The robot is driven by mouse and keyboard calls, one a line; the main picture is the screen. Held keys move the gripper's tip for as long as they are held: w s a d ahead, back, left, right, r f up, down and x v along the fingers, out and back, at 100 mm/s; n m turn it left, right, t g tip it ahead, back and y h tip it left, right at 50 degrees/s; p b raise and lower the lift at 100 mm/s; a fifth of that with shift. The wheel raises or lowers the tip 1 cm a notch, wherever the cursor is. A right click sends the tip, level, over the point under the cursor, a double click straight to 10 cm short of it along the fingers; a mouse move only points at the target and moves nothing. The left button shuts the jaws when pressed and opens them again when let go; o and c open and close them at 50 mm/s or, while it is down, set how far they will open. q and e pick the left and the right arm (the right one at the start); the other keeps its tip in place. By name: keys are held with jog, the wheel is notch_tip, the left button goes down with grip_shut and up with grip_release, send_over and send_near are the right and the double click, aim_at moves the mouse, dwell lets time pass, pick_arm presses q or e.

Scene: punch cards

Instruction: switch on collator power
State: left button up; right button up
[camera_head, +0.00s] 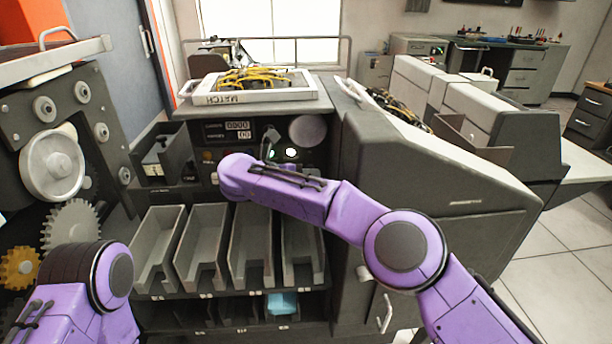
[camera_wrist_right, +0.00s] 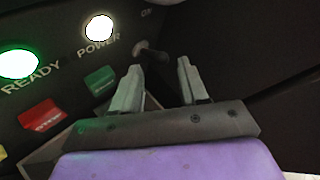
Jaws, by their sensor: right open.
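The collator (camera_head: 440,165) is the dark grey machine in the middle of the head view, with its control panel behind my right gripper (camera_head: 271,143). In the right wrist view, a small metal toggle switch (camera_wrist_right: 152,50) sits beside the POWER lamp (camera_wrist_right: 98,27), below an ON label. The POWER lamp glows white and the READY lamp (camera_wrist_right: 18,64) glows green. My right gripper (camera_wrist_right: 162,68) is open, its fingertips just short of the toggle, which shows beyond the gap. I cannot tell whether they touch it. My left arm shows at lower left; its gripper is out of view.
A green button (camera_wrist_right: 100,81) and a red button (camera_wrist_right: 42,116) lie left of the fingers. Several open card bins (camera_head: 157,245) stand below the panel. A MATCH-labelled panel with yellow wires (camera_head: 230,98) lies on top. Gears (camera_head: 70,224) stand at the left.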

jog(key=v, duration=0.9)
jog(key=shift+s+r+b, duration=0.2)
jog(key=shift+b, duration=0.15)
jog(key=shift+a, duration=0.1)
